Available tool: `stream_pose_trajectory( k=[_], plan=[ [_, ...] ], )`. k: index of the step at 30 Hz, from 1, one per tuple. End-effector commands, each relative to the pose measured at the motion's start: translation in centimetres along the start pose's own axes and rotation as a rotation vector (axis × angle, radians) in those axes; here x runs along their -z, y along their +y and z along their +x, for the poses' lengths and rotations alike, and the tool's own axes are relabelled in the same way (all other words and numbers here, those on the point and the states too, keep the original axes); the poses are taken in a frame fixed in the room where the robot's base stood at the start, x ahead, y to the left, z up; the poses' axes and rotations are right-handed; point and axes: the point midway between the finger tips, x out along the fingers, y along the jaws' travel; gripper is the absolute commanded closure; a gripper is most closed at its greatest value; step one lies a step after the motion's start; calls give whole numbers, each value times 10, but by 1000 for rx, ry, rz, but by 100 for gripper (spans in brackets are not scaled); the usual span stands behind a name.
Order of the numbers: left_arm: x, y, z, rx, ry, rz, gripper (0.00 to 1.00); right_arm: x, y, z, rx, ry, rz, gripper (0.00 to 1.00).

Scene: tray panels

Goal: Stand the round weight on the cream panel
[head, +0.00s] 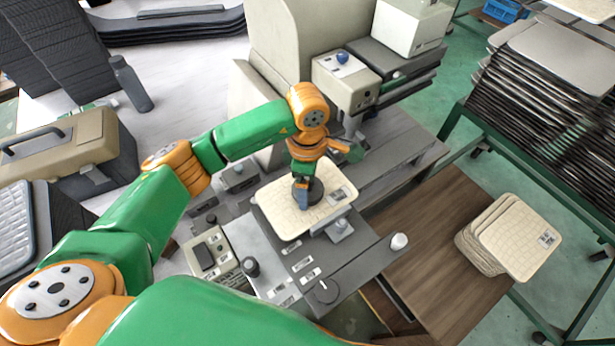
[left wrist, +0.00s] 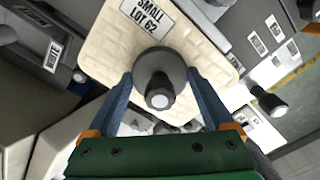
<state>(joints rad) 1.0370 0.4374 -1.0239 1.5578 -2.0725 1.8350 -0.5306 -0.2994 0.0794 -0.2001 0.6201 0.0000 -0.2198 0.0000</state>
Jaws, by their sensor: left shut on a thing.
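The round weight is a dark grey disc with a knob, seen in the left wrist view (left wrist: 152,62) and, partly covered by a finger, in the head view (head: 315,188). My left gripper (head: 304,192) points down and is shut on the weight, a blue finger on each side of it. The cream panel (head: 283,216) lies on the grey machine bed under the weight and shows in the left wrist view (left wrist: 105,50) with a "SMALL LOT 62" label. The weight is over the panel; I cannot tell whether it touches. My right gripper is not in view.
A stack of cream panels (head: 515,250) sits on the brown wooden table (head: 430,255) at right. A white knob (head: 399,242) and black knobs (head: 323,291) stand on the machine's front. A beige machine head (head: 345,80) rises behind. Racked dark trays (head: 545,110) stand far right.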

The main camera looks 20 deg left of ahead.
Motion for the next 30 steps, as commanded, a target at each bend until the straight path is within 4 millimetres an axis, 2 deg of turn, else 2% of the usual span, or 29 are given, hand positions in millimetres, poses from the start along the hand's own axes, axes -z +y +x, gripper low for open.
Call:
stream_pose_trajectory(
  k=[9, 10, 11, 20, 22, 26, 30],
  plan=[
    [0, 0, 4, -3, -2, 0, 100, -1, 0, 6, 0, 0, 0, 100],
    [0, 0, 3, -1, -2, 0, 6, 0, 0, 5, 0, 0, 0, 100],
    [0, 0, 3, -1, -2, 0, 0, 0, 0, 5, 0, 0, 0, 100],
    [-1, 0, -3, -1, -2, 0, 0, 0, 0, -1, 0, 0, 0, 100],
    [-1, 1, -8, -5, -5, 0, 0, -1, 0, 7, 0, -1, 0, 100],
    [-1, 2, -36, -9, -5, 1, 0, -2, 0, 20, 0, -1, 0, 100],
    [0, 2, -81, -11, -2, -1, 0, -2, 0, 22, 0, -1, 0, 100]
  ],
)
